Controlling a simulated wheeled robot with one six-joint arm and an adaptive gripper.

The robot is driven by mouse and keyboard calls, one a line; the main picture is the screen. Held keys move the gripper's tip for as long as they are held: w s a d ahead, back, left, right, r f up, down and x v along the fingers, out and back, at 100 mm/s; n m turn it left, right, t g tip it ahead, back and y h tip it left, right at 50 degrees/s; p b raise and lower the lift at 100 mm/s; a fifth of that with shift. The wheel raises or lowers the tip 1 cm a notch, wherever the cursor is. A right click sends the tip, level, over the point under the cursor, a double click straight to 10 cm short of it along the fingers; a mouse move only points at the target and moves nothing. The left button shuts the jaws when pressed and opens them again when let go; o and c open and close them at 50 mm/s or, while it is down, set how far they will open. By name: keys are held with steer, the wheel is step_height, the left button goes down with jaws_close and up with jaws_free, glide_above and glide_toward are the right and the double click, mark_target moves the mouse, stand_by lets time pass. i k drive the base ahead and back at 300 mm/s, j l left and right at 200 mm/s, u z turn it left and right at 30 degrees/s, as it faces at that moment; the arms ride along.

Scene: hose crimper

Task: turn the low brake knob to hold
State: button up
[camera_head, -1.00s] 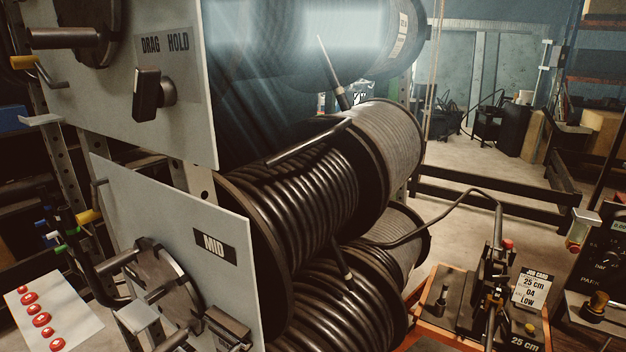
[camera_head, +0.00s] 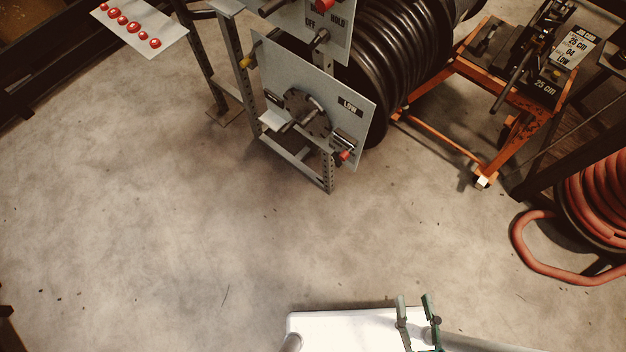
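The low reel's grey panel (camera_head: 285,80) stands low at upper centre, with a black LOW label (camera_head: 350,105) on it. The knob's setting marks are too small or hidden to read. A round dark crank disc (camera_head: 306,113) with a handle is left of the knob. My gripper (camera_head: 413,298) is at the bottom, right of centre, its two greenish fingers apart and empty, well away from the panel.
The panel above shows OFF and HOLD labels (camera_head: 339,21) and a knob. A black hose reel (camera_head: 398,50) lies behind the panels. An orange cart (camera_head: 437,137) stands to the right, and a red hose coil (camera_head: 598,205) at the right edge. Wide bare floor (camera_head: 190,230) lies in front.

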mark_target(338, 162)
steer(key=k+j+u, duration=0.1)
steer(key=i+j+u, duration=0.15)
steer(key=i+u, duration=0.25)
steer(key=i, duration=0.2)
steer(key=i+u, duration=0.35)
steer(key=i, duration=0.2)
